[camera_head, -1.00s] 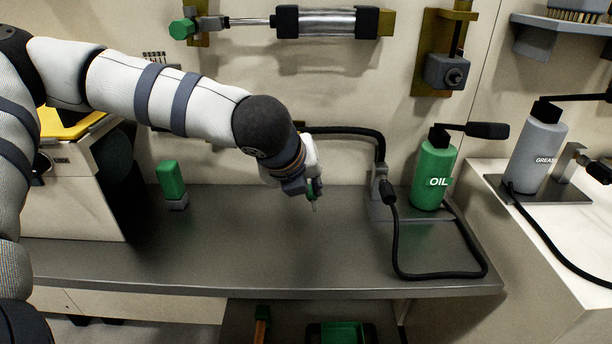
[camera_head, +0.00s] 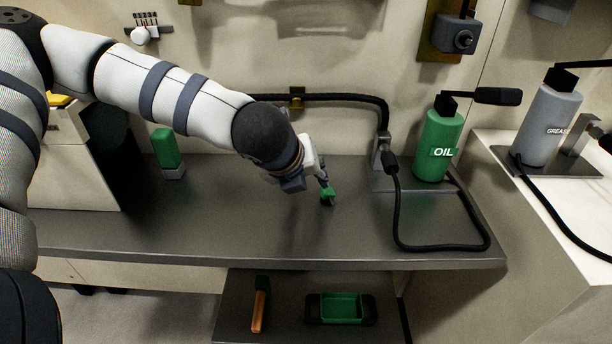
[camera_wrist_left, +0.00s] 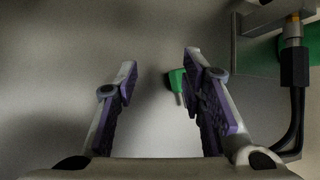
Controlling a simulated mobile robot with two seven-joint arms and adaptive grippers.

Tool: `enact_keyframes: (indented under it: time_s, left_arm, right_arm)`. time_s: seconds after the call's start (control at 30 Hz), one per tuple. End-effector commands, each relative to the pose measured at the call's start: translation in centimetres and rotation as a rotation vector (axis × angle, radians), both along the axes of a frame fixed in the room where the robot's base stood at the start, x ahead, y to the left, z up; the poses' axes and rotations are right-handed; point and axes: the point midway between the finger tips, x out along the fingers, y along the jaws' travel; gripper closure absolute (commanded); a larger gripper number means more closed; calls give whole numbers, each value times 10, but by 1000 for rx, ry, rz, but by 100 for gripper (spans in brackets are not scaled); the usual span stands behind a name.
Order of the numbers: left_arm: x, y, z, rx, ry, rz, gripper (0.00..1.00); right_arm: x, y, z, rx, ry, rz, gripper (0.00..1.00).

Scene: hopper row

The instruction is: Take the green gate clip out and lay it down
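The green gate clip (camera_head: 327,194) is at the grey bench top just below my left gripper (camera_head: 321,181) in the head view, and appears to lie on it. In the left wrist view the clip (camera_wrist_left: 176,82) shows a green head and a short pale pin. It sits beside the inner side of the right-hand finger. My left gripper's fingers (camera_wrist_left: 158,75) are wide apart, with a clear gap between the clip and the left-hand finger. My right gripper is not in view.
The grey bench (camera_head: 250,225) is clear around the clip. A green oil bottle (camera_head: 438,146) and a black hose (camera_head: 398,215) are to the right. A green-topped block (camera_head: 167,148) stands at the left. A green tray (camera_head: 341,308) is on the lower shelf.

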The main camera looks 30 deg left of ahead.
Motion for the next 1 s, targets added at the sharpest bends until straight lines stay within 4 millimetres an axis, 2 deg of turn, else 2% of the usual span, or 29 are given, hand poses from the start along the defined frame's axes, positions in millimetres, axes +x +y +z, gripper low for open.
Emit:
enact_keyframes:
  time_s: [0.17,0.4,0.6,1.0]
  left_arm:
    - [-5,-2,8,-2,-2,-1,63]
    - [-43,-9,58,-3,-7,-2,63]
    - [-67,-12,88,0,-3,0,63]
    - [-74,-13,94,0,0,0,63]
  right_arm:
    - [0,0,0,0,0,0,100]
    - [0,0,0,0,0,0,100]
    - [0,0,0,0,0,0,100]
    - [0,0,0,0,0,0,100]
